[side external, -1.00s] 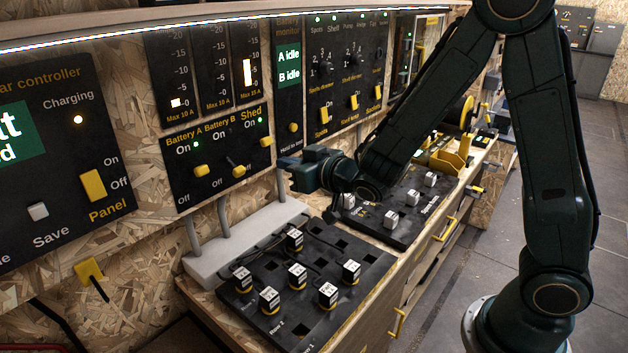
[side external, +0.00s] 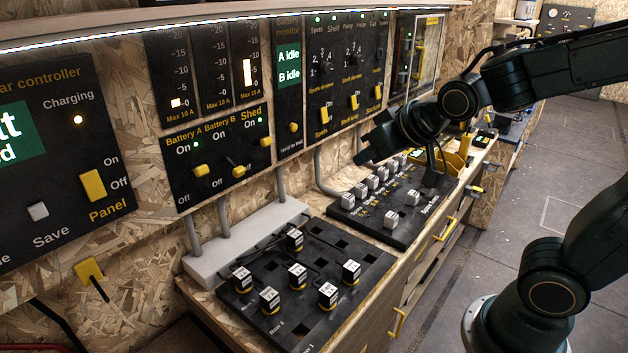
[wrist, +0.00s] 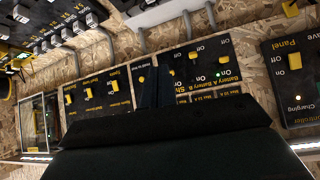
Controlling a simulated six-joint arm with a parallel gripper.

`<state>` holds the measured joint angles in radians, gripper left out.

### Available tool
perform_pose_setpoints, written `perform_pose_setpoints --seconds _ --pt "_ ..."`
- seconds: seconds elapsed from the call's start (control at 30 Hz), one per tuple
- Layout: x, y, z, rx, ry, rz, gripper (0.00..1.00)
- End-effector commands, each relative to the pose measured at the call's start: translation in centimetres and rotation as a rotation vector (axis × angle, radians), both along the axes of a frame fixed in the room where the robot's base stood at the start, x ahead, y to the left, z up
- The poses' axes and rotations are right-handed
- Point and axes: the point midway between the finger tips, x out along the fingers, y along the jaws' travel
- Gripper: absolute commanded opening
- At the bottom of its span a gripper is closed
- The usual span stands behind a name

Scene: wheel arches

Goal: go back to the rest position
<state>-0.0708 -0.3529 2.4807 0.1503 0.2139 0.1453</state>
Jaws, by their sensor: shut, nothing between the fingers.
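My gripper (side external: 371,147) is shut and empty. In the side external view it hangs in the air over the far black tray, in front of the wall panels. In the wrist view my gripper's closed fingers (wrist: 155,88) point at the battery panel (wrist: 207,66), which appears upside down. In the side external view the battery panel (side external: 215,190) has yellow switches and lies to the left of my gripper.
The near black tray (side external: 335,252) and far black tray (side external: 408,232) hold white-topped plugs on the bench. A grey conduit box (side external: 240,245) runs along the wall. Yellow parts (side external: 455,155) stand behind my gripper. The floor (side external: 500,240) at right is clear.

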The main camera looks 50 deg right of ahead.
Motion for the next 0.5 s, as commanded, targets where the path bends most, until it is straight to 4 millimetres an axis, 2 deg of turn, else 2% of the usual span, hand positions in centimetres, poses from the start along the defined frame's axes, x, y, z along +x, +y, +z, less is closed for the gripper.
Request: perform_pose_setpoints --seconds 0.3,0.5 --pt "-8.0 0.8 0.9 0.012 0.173 0.077 0.0" --pt "-12.4 1.3 1.0 0.005 0.266 0.132 0.0"
